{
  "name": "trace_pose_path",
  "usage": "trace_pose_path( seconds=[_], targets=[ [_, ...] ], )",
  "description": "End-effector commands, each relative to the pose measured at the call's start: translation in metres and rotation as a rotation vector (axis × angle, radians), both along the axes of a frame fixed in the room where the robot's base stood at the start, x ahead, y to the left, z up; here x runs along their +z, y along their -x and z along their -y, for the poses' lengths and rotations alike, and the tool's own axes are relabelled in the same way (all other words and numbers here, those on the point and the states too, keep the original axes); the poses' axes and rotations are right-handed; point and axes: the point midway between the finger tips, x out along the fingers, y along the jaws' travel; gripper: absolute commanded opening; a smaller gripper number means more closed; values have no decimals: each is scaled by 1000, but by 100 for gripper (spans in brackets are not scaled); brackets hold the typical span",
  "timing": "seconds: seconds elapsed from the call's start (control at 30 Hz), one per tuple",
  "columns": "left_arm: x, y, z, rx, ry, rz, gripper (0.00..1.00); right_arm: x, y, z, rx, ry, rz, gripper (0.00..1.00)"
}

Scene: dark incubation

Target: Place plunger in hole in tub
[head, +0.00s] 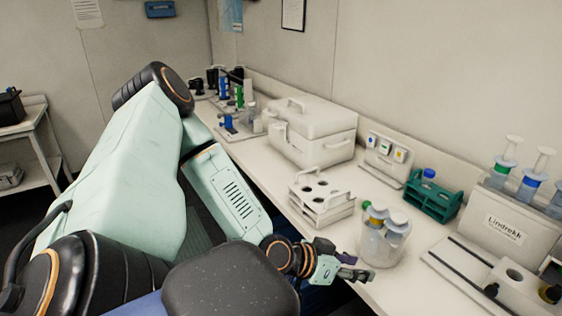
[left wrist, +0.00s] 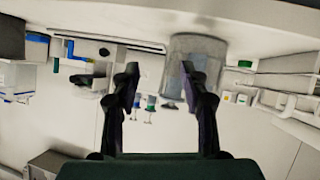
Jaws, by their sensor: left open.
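A clear tub (head: 379,247) stands on the bench near its front edge. Several plungers (head: 397,221) stand in it, with white tops and a yellow and a green part showing. My left gripper (head: 358,268) is at the bench's front edge, just left of the tub and low beside it. In the left wrist view, which looks upside down, the fingers (left wrist: 160,92) are spread with nothing held between them. The tub (left wrist: 200,47) shows beyond them, by the right finger. The holes in the tub cannot be made out. My right gripper is not in view.
A white rack with holes (head: 322,213) stands left of the tub, with a lidded white box (head: 318,128) behind it. A green rack (head: 432,200) is behind the tub. A grey case labelled Lindrekk (head: 500,213), with plungers upright behind it (head: 506,160), stands at the right.

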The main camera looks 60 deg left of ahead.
Motion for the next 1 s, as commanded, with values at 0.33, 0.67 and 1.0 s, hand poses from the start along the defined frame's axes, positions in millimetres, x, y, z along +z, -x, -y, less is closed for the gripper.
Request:
trace_pose_path(
  seconds=[0.33,0.67,1.0],
  targets=[
    [-84,89,56,-30,-20,-504,45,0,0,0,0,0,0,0],
    [-134,202,75,45,-164,-900,45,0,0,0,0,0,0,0],
    [-144,253,72,104,-261,-1033,45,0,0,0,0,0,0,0]
  ],
)
